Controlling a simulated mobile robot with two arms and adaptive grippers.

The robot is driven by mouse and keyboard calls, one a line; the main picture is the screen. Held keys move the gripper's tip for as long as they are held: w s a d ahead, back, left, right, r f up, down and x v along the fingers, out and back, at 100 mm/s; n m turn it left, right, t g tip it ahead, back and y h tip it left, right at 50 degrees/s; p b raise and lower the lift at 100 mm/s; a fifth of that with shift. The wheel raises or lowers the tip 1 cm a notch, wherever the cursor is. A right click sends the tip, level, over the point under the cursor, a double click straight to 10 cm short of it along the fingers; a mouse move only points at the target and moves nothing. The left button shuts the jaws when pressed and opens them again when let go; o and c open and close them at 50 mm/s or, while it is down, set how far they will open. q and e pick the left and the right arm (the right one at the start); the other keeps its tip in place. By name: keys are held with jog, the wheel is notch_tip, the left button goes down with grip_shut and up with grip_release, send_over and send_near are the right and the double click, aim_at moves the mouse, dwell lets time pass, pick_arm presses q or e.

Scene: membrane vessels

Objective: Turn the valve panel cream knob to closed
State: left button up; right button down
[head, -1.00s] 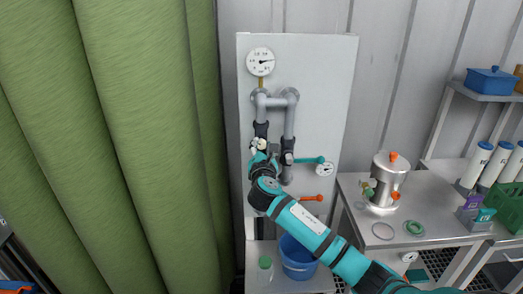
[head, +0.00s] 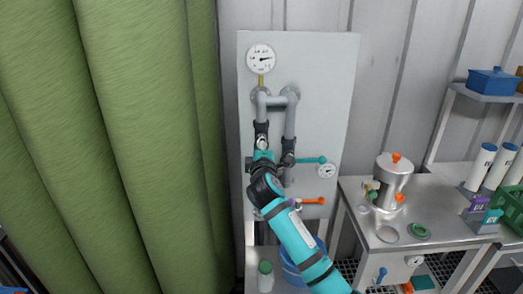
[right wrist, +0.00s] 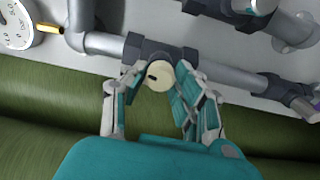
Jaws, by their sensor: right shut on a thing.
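The cream knob (right wrist: 160,76) is a round cap on the dark valve body (right wrist: 130,50) of a grey pipe, with a short dark mark on its face. My right gripper (right wrist: 162,78) has one teal and white finger on each side of the knob and is shut on it. In the head view, the knob (head: 261,141) shows just above my right gripper (head: 262,151), on the left pipe of the pale valve panel (head: 325,85). The gripper hides part of that valve. My left gripper is out of view.
A teal lever (head: 311,160) and an orange lever (head: 314,201) stick out to the right of my right arm. A pressure gauge (head: 261,58) is above the pipes. A green curtain (head: 130,130) hangs at left; a steel bench (head: 445,200) stands at right.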

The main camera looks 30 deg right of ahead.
jog(key=shift+f+m+b, duration=0.15)
jog(key=shift+m+b, duration=1.65)
jog(key=shift+m, duration=5.8)
jog(key=c, duration=1.4)
grip_release()
jog(key=o, duration=0.4)
jog(key=shift+s, duration=0.1)
